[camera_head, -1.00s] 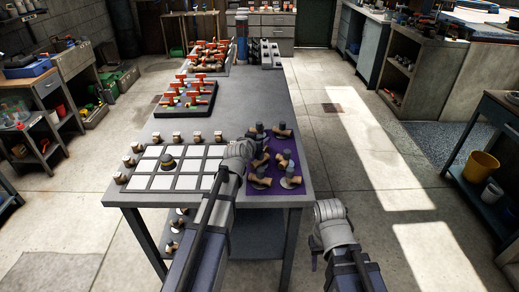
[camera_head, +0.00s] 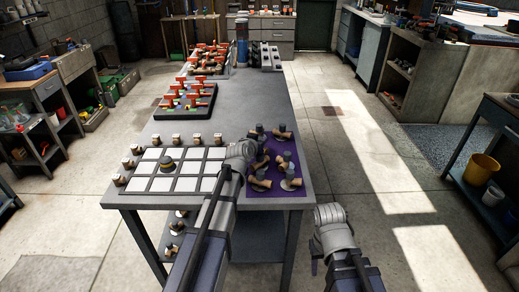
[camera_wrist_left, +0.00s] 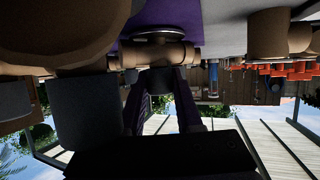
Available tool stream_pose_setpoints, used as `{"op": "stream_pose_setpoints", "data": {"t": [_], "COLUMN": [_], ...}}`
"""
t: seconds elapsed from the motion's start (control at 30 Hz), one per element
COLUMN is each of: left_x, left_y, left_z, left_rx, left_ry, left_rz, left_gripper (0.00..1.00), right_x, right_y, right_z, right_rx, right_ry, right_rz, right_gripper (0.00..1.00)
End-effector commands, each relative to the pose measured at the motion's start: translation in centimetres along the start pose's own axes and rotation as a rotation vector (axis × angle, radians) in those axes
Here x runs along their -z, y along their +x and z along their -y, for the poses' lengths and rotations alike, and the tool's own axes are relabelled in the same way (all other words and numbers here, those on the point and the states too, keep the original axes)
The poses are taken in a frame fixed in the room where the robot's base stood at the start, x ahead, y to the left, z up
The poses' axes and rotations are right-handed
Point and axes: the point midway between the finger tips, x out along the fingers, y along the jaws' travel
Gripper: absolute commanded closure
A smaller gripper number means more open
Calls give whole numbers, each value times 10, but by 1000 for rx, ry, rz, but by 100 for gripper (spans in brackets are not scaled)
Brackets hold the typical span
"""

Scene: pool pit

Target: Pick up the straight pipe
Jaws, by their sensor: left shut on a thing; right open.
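My left gripper (camera_head: 247,150) reaches over the left edge of the purple mat (camera_head: 272,197) on the table. I cannot tell whether this pipe is clear of the mat. In the head view my left arm hides what is held. Several similar brown fittings with dark caps lie on the mat. My right gripper (camera_head: 322,250) is open and empty, to the right of the table's front corner.
A grid of white squares (camera_head: 160,184) left of the mat bears a single dark fitting (camera_head: 167,164), with fittings along its edges. Red-handled valves (camera_head: 188,96) stand on a dark tray further back. The grey table middle (camera_head: 240,105) is clear. Floor right of the table is free.

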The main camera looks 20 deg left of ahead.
Motion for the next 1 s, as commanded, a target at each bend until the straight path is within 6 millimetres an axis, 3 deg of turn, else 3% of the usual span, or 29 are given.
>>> {"op": "stream_pose_setpoints", "data": {"t": [0.67, 1.0], "left_x": [4, 36], "left_y": [-2, -15], "left_z": [0, 0], "left_rx": [0, 0], "left_ry": [0, 0], "left_rz": [0, -1], "left_gripper": [100, 100], "right_x": [0, -2], "right_y": [-4, -39], "right_z": [0, -4], "right_rx": [0, 0], "right_ry": [0, 0], "right_rz": [0, 0], "right_gripper": [50, 50]}}
